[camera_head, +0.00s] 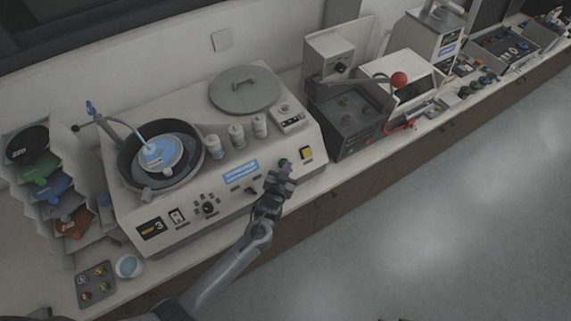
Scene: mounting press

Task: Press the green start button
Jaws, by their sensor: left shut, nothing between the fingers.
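My left gripper (281,175) is shut and empty. Its arm rises from the bottom of the head view. The fingertips are at the front panel of the white grinding machine (180,232), near its right end. A small dark round control shows right at the fingertips; I cannot tell its colour or whether they touch it. A yellow square (306,153) is just right of the gripper on the same panel. My right gripper is not in view.
A dark box machine (345,122) with a lever and red ball (399,79) stands right of the grinder. A rack of coloured discs (48,185) and a small sample tray (96,284) are at the left. The floor in front of the bench is clear.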

